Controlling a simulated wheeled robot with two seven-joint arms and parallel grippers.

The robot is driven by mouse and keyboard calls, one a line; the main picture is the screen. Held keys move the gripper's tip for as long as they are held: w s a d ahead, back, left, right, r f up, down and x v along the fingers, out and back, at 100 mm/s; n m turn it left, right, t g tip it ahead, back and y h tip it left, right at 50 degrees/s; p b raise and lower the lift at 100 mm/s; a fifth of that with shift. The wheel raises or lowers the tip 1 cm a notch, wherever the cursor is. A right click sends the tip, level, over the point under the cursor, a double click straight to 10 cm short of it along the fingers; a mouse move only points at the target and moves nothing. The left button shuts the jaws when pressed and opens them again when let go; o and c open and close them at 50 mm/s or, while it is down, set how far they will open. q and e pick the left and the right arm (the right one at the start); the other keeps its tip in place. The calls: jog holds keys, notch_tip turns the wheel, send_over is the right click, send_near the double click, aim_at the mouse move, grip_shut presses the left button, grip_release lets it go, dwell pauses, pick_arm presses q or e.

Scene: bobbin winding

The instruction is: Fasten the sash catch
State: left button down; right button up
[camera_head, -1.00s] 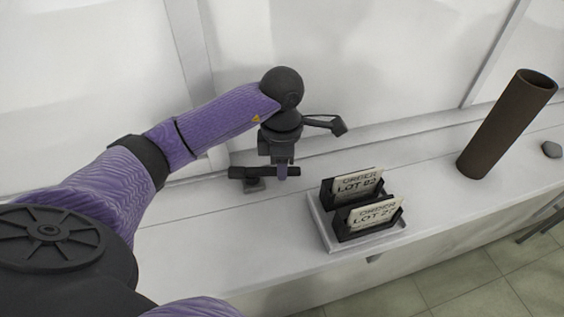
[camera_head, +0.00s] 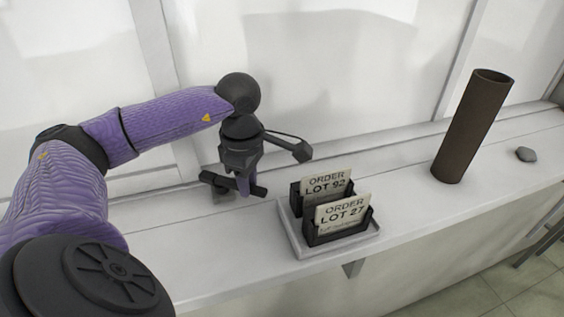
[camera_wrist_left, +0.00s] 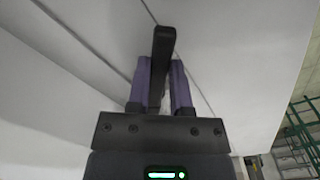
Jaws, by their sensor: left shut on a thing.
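The sash catch is a dark bar-shaped lever (camera_head: 213,179) on a small grey base, low by the window frame on the sill. In the head view the lever slopes slightly down to the right. My left gripper (camera_head: 245,187) comes down from above and is shut on the lever, with its purple fingertips about the lever's middle. In the left wrist view the dark lever (camera_wrist_left: 163,42) stands between the two purple fingers (camera_wrist_left: 164,80) and reaches past their tips. The keeper part of the catch cannot be made out. My right gripper is not in view.
A pale tray (camera_head: 292,236) with two dark holders bearing order cards (camera_head: 340,214) stands on the sill (camera_head: 405,215), right of the gripper. A brown tube (camera_head: 470,130) and a grey stone (camera_head: 525,154) are farther right. The sill between tray and tube is clear.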

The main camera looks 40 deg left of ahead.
pick_arm(q)
jog(key=shift+s+d+f+m+b, duration=0.15)
jog(key=shift+s+m+b, duration=0.3)
jog(key=shift+m+b, duration=0.45)
jog(key=s+m+b, duration=0.1)
jog(key=m+b, duration=0.1)
jog(key=s+m+b, duration=0.1)
jog(key=m, duration=0.1)
jog(key=shift+s+m+b, duration=0.15)
jog(key=shift+m+b, duration=0.15)
jog(key=shift+b, duration=0.05)
jog(key=shift+s+m+b, duration=0.5)
jog(key=shift+m+b, duration=0.15)
jog(key=shift+m, duration=0.45)
jog(key=shift+s+a+m+b, duration=0.35)
jog(key=shift+s+m, duration=0.1)
jog(key=shift+m, duration=0.35)
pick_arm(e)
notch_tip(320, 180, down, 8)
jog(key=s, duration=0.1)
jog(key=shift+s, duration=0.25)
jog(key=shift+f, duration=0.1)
pick_arm(q)
jog(key=c, duration=0.5)
grip_release()
notch_tip(320, 180, up, 10)
jog(key=p, duration=0.7)
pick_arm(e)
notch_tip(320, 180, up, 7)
